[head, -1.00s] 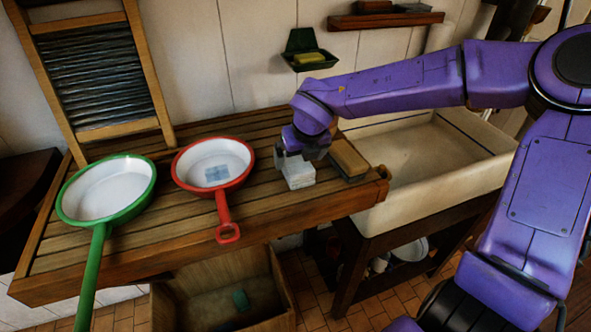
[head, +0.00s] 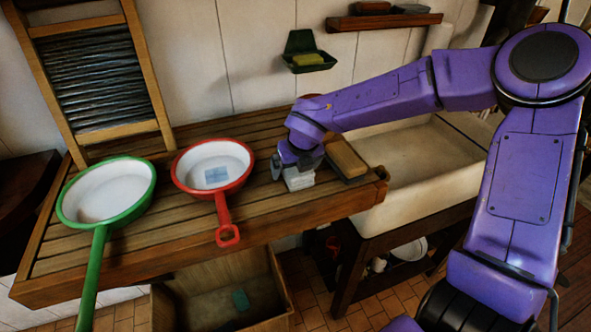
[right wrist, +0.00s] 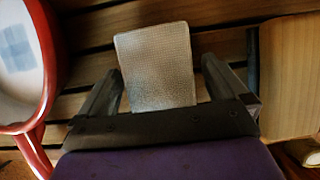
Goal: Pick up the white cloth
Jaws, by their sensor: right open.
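The white cloth (head: 300,181) is a small folded block on the slatted wooden drainboard (head: 130,260), just right of the red pan. In the right wrist view the cloth (right wrist: 157,62) shows its textured top face between my two fingers. My right gripper (head: 296,167) is open and low over the cloth, with one finger on either side. In the right wrist view small gaps show between the cloth and the fingers (right wrist: 161,80). The gripper hides part of the cloth in the head view. My left gripper is not in view.
A red-rimmed pan (head: 180,178) with a blue-and-white patch inside lies left of the cloth. A green-rimmed pan (head: 107,193) is farther left. A wooden block-like brush (head: 346,158) lies close on the right, beside the white sink (head: 420,150). A washboard (head: 95,85) leans behind.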

